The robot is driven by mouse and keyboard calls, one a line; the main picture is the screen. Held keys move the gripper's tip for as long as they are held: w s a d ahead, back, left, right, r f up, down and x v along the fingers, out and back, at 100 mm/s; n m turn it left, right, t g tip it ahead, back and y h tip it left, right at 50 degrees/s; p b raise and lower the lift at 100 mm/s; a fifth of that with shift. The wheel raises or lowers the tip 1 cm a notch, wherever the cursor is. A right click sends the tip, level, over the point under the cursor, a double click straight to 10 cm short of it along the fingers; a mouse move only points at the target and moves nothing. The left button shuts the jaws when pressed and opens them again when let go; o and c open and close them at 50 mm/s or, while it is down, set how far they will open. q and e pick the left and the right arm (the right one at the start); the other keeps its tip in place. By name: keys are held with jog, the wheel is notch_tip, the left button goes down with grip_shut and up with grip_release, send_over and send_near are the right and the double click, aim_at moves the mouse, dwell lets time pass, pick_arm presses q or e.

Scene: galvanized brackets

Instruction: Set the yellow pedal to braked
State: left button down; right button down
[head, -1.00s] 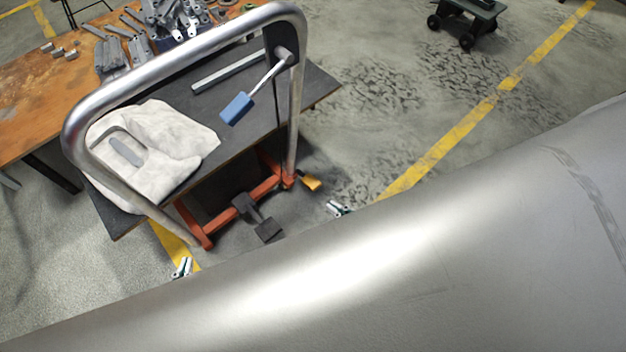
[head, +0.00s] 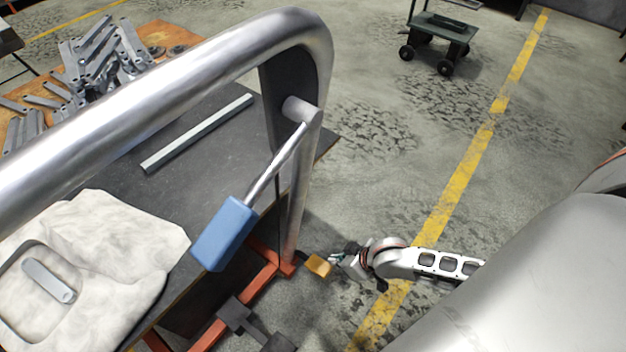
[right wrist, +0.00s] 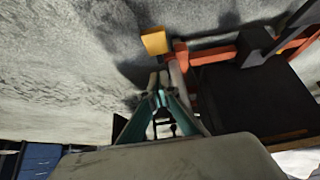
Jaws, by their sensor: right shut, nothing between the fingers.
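The yellow pedal (head: 319,266) is a small block low on the right side of the cart's orange base frame (head: 265,275), close to the floor. It also shows in the right wrist view (right wrist: 155,41), just beyond my fingertips. My right gripper (head: 334,258) is shut and empty, just right of the pedal in the head view. In the right wrist view its teal-sided fingers (right wrist: 159,78) point toward the pedal, with a gap between them in the picture. I cannot tell the pedal's setting. My left gripper is out of view.
The cart's steel handle (head: 200,65) arches over its dark deck (head: 205,125), with a blue-gripped lever (head: 225,233) hanging from it. A dark grey pedal (head: 240,315) is on the frame. A white cloth (head: 130,230) lies on the deck. Floor right of the cart is open.

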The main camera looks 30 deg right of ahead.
aim_at(317, 265)
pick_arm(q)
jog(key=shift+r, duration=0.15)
pick_arm(e)
jog(key=shift+w+r, duration=0.1)
jog(key=shift+r, duration=0.1)
